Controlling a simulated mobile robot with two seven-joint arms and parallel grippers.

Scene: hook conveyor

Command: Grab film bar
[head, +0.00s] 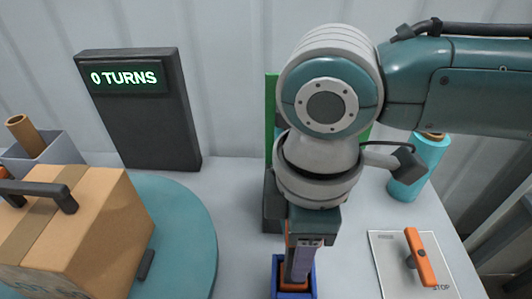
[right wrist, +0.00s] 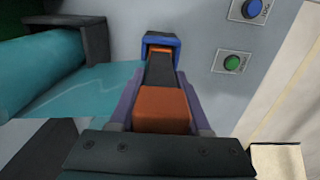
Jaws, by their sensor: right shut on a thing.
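The film bar (right wrist: 160,100), orange at both ends and dark in the middle, lies between my right gripper's purple fingers in the right wrist view. My right gripper (right wrist: 160,115) is shut on it. The bar's far end sits at the blue holder (right wrist: 160,42). In the head view, my right gripper (head: 302,262) points down over the blue holder (head: 312,281), with orange of the film bar (head: 291,284) showing inside. The wrist and fingers hide most of the bar there. My left gripper is not in view.
A cardboard box (head: 110,225) with dark handles sits on the teal turntable (head: 190,235) at left. A dark display (head: 135,125) reads "0 TURNS". A teal roll (head: 423,165) stands behind right. A white panel (head: 385,250) with an orange lever (head: 420,257) lies at right.

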